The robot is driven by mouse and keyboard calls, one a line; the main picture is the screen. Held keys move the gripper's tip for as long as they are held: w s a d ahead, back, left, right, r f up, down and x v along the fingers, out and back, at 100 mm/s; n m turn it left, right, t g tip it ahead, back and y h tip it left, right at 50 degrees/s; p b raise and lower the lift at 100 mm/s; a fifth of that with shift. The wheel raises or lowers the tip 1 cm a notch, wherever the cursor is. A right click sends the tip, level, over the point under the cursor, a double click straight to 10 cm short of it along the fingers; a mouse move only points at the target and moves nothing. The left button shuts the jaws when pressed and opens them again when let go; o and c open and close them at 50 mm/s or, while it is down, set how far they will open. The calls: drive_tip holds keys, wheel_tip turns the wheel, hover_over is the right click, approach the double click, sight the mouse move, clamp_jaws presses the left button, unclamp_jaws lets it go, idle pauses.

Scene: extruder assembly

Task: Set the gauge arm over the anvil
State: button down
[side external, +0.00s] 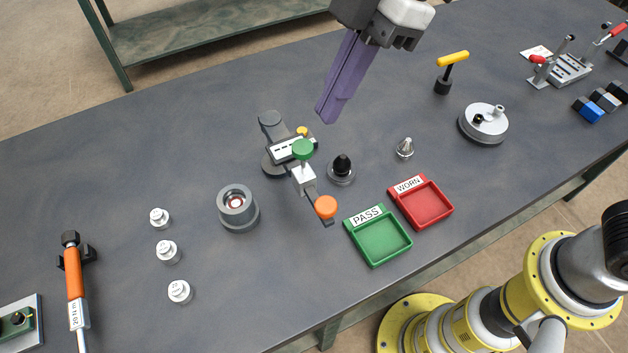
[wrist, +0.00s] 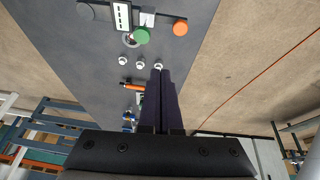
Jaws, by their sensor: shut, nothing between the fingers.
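The gauge (side external: 290,148) stands mid-table with a small display, a green knob (side external: 303,149) and a white block. Its dark arm (side external: 309,201) reaches toward the table's front, ending at an orange knob (side external: 326,207). A grey cup-like cylinder (side external: 238,207) stands left of the arm; a black-tipped piece on a grey disc (side external: 341,168) stands right. I cannot tell which is the anvil; the arm is over neither. My gripper (side external: 326,114) is shut and empty, above and behind the gauge. In the wrist view, the green knob (wrist: 141,35) and orange knob (wrist: 180,28) lie beyond the fingertips.
A green PASS tray (side external: 379,240) and red WORN tray (side external: 424,204) sit right of the arm. A small metal cone (side external: 405,148) stands behind them. Several white pieces (side external: 167,251) and an orange-handled tool (side external: 74,278) are at left. The table's back left is clear.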

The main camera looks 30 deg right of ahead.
drive_tip(key=s+a+f, duration=0.1)
drive_tip(key=a+f, duration=0.1)
drive_tip(key=f, duration=0.4)
drive_tip(key=s+a+f+n+g, duration=0.1)
drive_tip(key=s+a+f, duration=0.1)
drive_tip(key=f, duration=0.5)
drive_tip(key=shift+f+h, duration=0.25)
drive_tip(key=shift+h, duration=0.05)
drive_tip(key=shift+s+d, duration=0.1)
